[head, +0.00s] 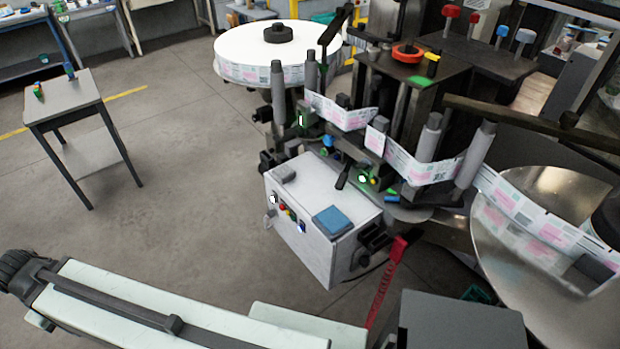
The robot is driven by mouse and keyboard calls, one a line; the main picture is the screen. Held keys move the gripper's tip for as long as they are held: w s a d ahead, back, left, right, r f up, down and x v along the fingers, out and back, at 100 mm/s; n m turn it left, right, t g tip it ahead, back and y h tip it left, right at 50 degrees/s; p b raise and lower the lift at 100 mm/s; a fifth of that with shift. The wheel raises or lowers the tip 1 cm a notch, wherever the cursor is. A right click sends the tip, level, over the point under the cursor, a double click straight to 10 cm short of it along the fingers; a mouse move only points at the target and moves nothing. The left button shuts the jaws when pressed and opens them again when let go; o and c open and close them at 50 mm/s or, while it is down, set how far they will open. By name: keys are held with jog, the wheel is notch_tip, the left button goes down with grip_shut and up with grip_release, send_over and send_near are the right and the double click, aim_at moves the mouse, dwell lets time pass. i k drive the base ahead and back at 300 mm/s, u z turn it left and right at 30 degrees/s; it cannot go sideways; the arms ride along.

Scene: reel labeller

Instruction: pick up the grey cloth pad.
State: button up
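A small grey pad (285,174), which looks like the grey cloth pad, lies flat on the top of a white box (310,195), near its far left corner. A larger blue pad (333,220) lies on the same top, nearer the front right. Pale links of my arm cross the bottom left of the head view. The dark ribbed end (18,272) at the far left may be my gripper; I cannot make out its fingers. It is well away from the grey pad and does not touch the box.
The box front carries coloured buttons (288,213). Behind it stands the labeller with posts, a printed label strip (425,168) and a large white reel (240,50). A metal disc (545,280) is at right. A small table (62,98) stands left; floor between is clear.

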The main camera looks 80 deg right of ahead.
aim_at(284, 173)
jog(key=k, duration=0.45)
jog(key=u, duration=0.95)
jog(key=i, duration=1.15)
jog(key=z, duration=3.7)
